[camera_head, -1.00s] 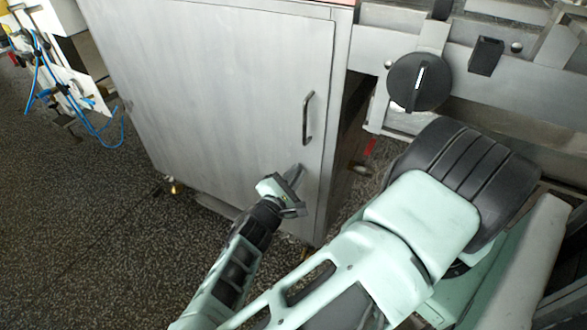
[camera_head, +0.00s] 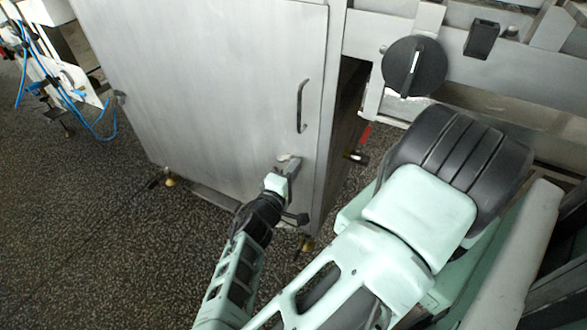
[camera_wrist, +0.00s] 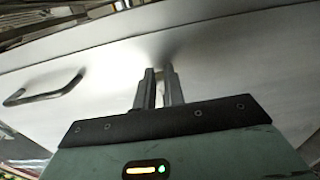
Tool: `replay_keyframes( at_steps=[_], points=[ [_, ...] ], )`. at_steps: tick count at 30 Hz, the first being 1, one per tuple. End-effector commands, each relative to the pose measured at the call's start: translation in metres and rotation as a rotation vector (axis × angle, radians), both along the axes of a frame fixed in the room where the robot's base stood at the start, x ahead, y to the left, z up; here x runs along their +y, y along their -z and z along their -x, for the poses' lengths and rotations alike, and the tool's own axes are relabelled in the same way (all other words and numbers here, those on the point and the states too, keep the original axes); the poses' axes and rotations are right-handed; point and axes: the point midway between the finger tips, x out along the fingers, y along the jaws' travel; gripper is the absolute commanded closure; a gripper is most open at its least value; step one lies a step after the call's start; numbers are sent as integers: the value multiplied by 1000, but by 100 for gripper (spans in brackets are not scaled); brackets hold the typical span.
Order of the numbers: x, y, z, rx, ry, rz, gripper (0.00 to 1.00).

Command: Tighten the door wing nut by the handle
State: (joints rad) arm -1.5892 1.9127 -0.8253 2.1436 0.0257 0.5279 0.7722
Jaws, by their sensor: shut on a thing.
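The grey metal door (camera_head: 220,80) fills the upper middle of the head view. Its bar handle (camera_head: 301,105) is near the right edge; it also shows at the left of the wrist view (camera_wrist: 45,92). My gripper (camera_head: 286,168) is at the door face, below the handle. In the wrist view its two fingers (camera_wrist: 160,85) are close together and point at the door. A small light-grey piece of the wing nut (camera_head: 290,157) shows at the fingertips in the head view. Most of the nut is hidden by the fingers, so its turn angle cannot be seen.
A black rotary knob (camera_head: 413,67) sits on the metal frame right of the door. Cabinet feet (camera_head: 168,180) stand on the speckled floor (camera_head: 90,240). Blue hoses (camera_head: 88,115) hang at the far left. The floor left of my arm is clear.

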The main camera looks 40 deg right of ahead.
Motion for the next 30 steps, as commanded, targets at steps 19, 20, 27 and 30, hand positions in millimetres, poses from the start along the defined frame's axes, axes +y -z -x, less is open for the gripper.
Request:
replay_keyframes(
  at_steps=[19,20,27,30],
  points=[
    [-1,2,2,-25,4,-11,70],
    [-1,2,1,-25,3,-11,67],
    [0,1,1,-25,2,-10,67],
    [0,1,0,-25,2,-10,67]
  ],
)
